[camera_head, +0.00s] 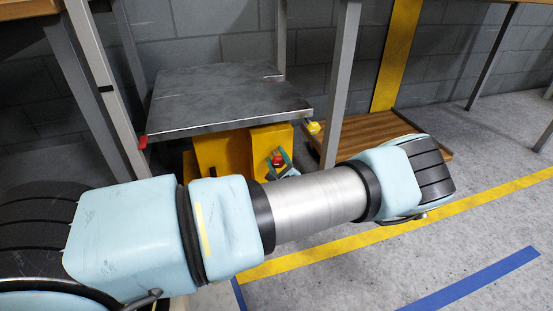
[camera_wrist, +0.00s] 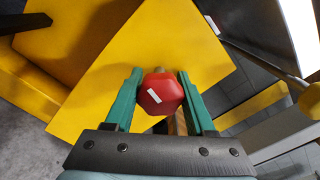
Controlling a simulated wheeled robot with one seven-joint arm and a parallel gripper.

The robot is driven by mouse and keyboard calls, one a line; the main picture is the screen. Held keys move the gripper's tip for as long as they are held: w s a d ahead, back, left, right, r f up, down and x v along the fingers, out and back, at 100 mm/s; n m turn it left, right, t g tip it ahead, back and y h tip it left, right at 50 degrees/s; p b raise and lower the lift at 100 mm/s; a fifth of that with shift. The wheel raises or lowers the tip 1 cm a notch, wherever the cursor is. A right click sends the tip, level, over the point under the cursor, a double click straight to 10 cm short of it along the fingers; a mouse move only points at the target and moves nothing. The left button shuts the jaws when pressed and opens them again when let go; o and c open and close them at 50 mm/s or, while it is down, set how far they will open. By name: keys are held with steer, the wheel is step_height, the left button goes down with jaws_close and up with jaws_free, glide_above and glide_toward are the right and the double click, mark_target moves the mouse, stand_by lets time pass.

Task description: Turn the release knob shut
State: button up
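The release knob is a red hexagonal knob (camera_wrist: 161,93) with a white mark on its face. It sits on the front of a yellow housing (camera_wrist: 165,45). In the head view the knob (camera_head: 277,161) shows low on the yellow housing (camera_head: 222,152), under a dark metal top. My gripper (camera_wrist: 160,78) has its two green fingers on either side of the knob, with what looks like a thin gap at each side. The fingers also show around the knob in the head view (camera_head: 278,158). The white mark lies slantwise. Contact at the fingertips is hard to judge.
The dark metal platform (camera_head: 225,98) overhangs the housing. A yellow-ended lever (camera_head: 314,128) sticks out at its right corner and a red piece (camera_head: 143,141) at its left. Grey table legs (camera_head: 341,80) stand close by. A wooden pallet (camera_head: 375,137) lies behind my arm.

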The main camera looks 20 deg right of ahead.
jaws_close()
steer(key=shift+r+m+p, duration=0.1)
steer(key=shift+m+p, duration=0.2)
steer(key=shift+p, duration=0.25)
steer(key=shift+r+m+p, duration=0.1)
steer(key=shift+m+p, duration=1)
steer(key=m+p, duration=0.3)
steer(key=m, duration=0.3)
steer(key=m+p, duration=0.1)
steer(key=m, duration=0.1)
steer(key=shift+f+m, duration=0.2)
steer(key=shift+m, duration=0.2)
steer(key=shift+a+m+p, duration=0.1)
steer(key=shift+m+p, duration=0.35)
steer(key=shift+m, duration=1.65)
